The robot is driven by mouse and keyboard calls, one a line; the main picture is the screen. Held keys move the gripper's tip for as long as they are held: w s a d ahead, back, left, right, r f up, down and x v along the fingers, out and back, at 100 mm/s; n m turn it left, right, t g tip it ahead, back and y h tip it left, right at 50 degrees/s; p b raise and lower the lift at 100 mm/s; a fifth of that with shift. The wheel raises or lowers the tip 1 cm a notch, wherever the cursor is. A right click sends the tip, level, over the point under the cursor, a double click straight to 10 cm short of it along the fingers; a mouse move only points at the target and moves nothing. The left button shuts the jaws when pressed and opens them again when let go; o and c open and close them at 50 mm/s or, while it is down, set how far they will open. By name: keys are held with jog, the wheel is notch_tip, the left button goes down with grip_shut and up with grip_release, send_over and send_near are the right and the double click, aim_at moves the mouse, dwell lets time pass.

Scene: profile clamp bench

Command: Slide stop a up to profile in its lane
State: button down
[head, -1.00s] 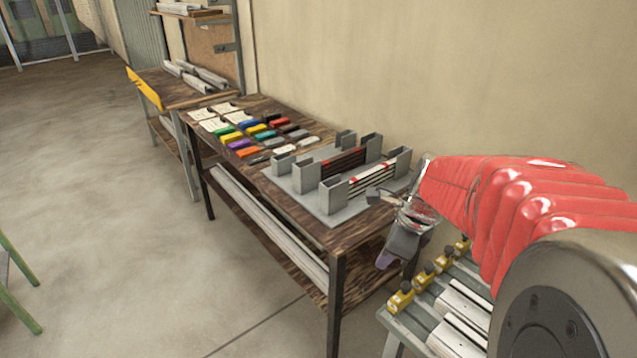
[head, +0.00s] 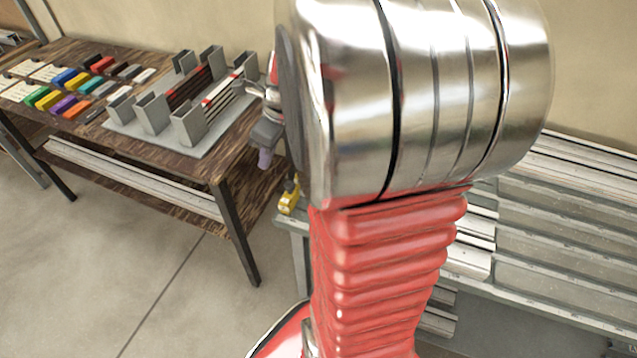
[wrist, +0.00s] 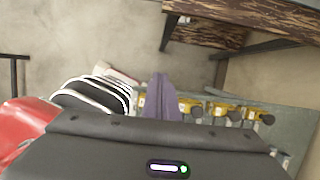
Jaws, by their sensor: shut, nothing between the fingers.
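Several yellow stops with dark knobs stand in a row along the bench edge, such as one stop (wrist: 222,113) right of the fingers; which is stop a I cannot tell. In the head view only one yellow stop (head: 289,199) shows, below my gripper. Silver profiles (head: 470,258) lie in the lanes, partly hidden by my arm.
The wooden table (head: 140,148) at left carries a grey rack (head: 187,128) of thin bars and several coloured blocks (head: 78,83). Its near end is close to my gripper. Open floor (head: 90,265) lies in front of the table.

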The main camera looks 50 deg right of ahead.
jog(key=shift+f, duration=3.3)
jog(key=shift+s+d, duration=0.75)
jog(key=shift+s, duration=1.4)
jog(key=shift+s+d, duration=0.75)
jog(key=shift+s, duration=1.45)
jog(key=shift+s+d, duration=0.75)
jog(key=shift+s, duration=1.4)
jog(key=shift+s+d, duration=0.2)
jog(key=shift+s, duration=0.25)
jog(key=shift+w+a, duration=0.25)
jog(key=shift+w, duration=0.55)
jog(key=shift+r, duration=0.1)
notch_tip(320, 180, up, 7)
